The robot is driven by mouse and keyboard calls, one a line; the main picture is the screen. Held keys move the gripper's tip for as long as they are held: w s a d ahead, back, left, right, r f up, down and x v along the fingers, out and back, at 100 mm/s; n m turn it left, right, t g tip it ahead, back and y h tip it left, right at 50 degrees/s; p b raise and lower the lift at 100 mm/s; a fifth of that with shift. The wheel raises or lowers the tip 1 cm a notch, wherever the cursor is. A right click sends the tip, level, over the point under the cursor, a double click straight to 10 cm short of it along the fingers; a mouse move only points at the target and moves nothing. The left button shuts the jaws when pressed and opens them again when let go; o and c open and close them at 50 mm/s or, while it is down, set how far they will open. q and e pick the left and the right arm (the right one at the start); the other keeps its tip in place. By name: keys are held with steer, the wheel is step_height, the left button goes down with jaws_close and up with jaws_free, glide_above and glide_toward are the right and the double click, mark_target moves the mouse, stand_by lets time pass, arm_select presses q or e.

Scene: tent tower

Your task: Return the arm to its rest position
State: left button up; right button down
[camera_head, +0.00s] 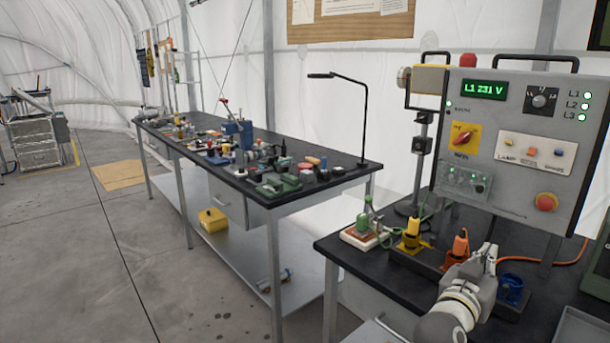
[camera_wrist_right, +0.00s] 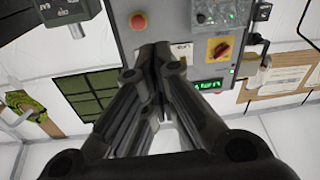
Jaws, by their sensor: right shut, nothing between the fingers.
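My right arm comes in from the lower right of the head view. Its gripper (camera_head: 487,252) is above the near black bench, below the grey control panel (camera_head: 520,215) and beside the orange plug (camera_head: 460,243). In the right wrist view the gripper (camera_wrist_right: 158,55) has its dark fingers together with nothing between them. The control panel (camera_wrist_right: 185,12) is upside down behind the fingers there, with its red button (camera_wrist_right: 138,20) and red-yellow rotary switch (camera_wrist_right: 219,48). My left gripper is not in view.
A yellow plug (camera_head: 411,235) and a blue socket (camera_head: 510,288) are close to the right gripper on the near bench (camera_head: 345,247). A long cluttered workbench (camera_head: 300,205) is farther back. The floor (camera_head: 80,250) at left is clear.

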steer(key=s+a+f+n+g+y, duration=0.1)
steer(key=s+f+y, duration=0.15)
steer(key=f, duration=0.45)
steer(key=s+f+n+g+y, duration=0.1)
steer(key=s+f+n+y, duration=0.15)
steer(key=f, duration=0.45)
steer(key=s+a+f+n+g+y, duration=0.2)
steer(key=s+a+f+g+y, duration=0.15)
steer(key=s+f, duration=0.4)
steer(key=s+a+f+n+g+y, duration=0.2)
steer(key=s+a+f, duration=0.3)
steer(key=s, duration=0.6)
steer(key=s+a+f+n+g+y, duration=0.25)
steer(key=s+a+f, duration=0.25)
steer(key=s+f, duration=0.3)
step_height(320, 180, down, 21)
steer(key=s+g+p, duration=0.1)
steer(key=s+p, duration=0.2)
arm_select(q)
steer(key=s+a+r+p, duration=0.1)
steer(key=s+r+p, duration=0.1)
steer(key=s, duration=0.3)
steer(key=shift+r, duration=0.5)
arm_select(e)
steer(key=s+d+f+g, duration=0.1)
steer(key=s+d+f, duration=0.2)
steer(key=s+f, duration=1.1)
steer(key=shift+s+d, duration=0.15)
steer(key=shift+s, duration=1.1)
